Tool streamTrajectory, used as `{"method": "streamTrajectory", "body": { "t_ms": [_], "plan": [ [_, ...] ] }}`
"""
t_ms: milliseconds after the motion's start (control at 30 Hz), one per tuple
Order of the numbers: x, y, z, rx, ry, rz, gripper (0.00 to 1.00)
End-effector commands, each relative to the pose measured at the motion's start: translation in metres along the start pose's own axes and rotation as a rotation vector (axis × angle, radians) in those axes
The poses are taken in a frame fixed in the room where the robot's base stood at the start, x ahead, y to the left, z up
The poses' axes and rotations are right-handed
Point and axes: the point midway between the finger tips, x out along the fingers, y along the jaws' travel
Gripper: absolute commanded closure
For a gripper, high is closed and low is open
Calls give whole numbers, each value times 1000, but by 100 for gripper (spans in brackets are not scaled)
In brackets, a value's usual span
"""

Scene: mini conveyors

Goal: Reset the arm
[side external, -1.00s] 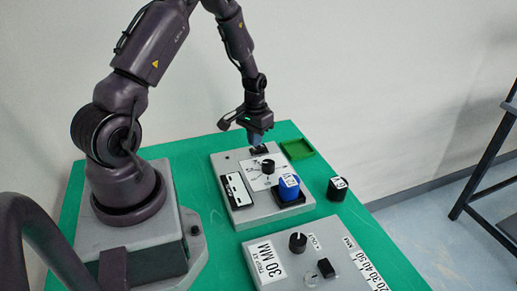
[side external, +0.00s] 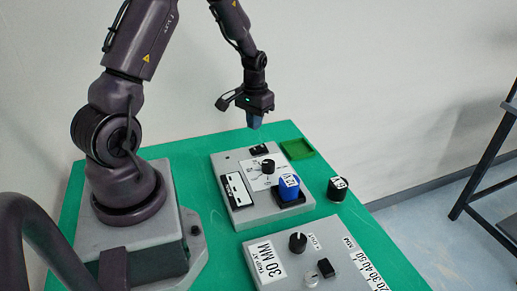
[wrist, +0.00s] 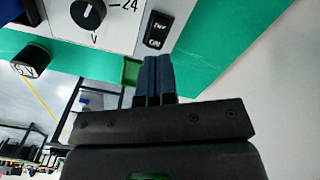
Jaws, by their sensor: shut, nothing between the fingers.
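My gripper (side external: 254,121) is shut and empty. In the side view it hangs above the back of the grey control box, clear of it, with its fingers pointing down. In the wrist view the two dark blue fingers (wrist: 158,80) lie together with nothing between them.
A blue block (side external: 287,188) with a white label stands on the grey box (side external: 228,163). A green tray (side external: 297,149) is behind it and a black labelled block (side external: 337,189) to its right. A second grey panel (side external: 333,262) is in front. The air around my gripper is free.

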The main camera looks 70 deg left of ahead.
Motion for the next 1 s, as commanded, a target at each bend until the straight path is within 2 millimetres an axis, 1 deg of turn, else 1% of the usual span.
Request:
{"method": "streamTrajectory", "body": {
  "t_ms": [100,167,200,233,267,367,400,467,500,567,600,700,800,900,1000],
  "plan": [
    [0,0,3,-12,-16,2,100],
    [4,2,13,-22,-52,6,100],
    [2,3,24,-29,-82,9,100],
    [-5,6,29,-31,-87,9,100],
    [-12,9,34,-27,-90,9,100],
    [-42,26,48,-1,-77,7,100],
    [-56,34,55,15,-67,6,100],
    [-76,46,65,42,-45,5,100],
    [-90,55,73,63,-28,4,100],
    [-110,68,87,99,2,5,100],
    [-123,76,96,123,25,6,100],
    [-151,94,122,187,88,12,100],
    [-175,109,148,256,161,24,100],
    [-195,121,174,329,241,43,100],
    [-210,129,194,395,323,67,100]
  ]
}}
